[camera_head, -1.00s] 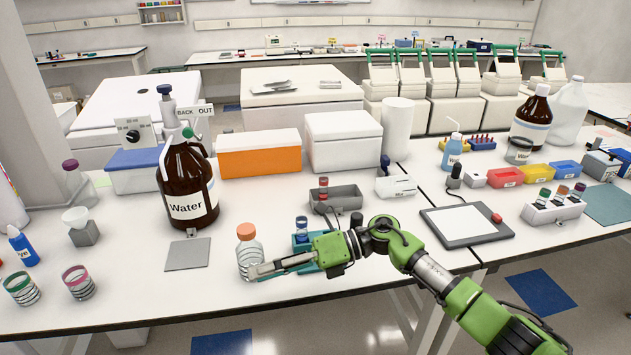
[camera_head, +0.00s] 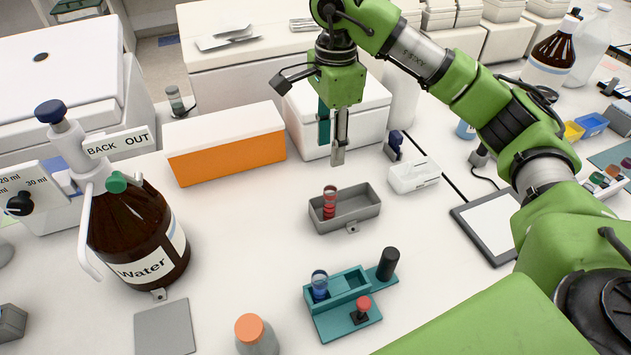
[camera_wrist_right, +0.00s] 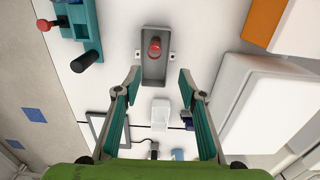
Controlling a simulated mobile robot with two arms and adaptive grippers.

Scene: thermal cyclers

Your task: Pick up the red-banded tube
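The red-banded tube (camera_head: 330,203) stands upright in the left part of a grey open tray (camera_head: 352,222) on the bench. In the right wrist view the tube (camera_wrist_right: 154,47) shows from above inside the tray (camera_wrist_right: 153,78), ahead of the fingertips. My right gripper (camera_head: 338,150) points down above and behind the tray, apart from the tube. In the right wrist view its two fingers (camera_wrist_right: 159,78) are spread wide with nothing between them. My left gripper is not in view.
A teal holder (camera_head: 335,318) with a blue-banded tube (camera_head: 319,286) stands in front of the tray. A white box (camera_head: 413,176) is to its right. A brown Water bottle (camera_head: 135,235) and an orange-fronted box (camera_head: 225,148) are on the left. Bench around the tray is clear.

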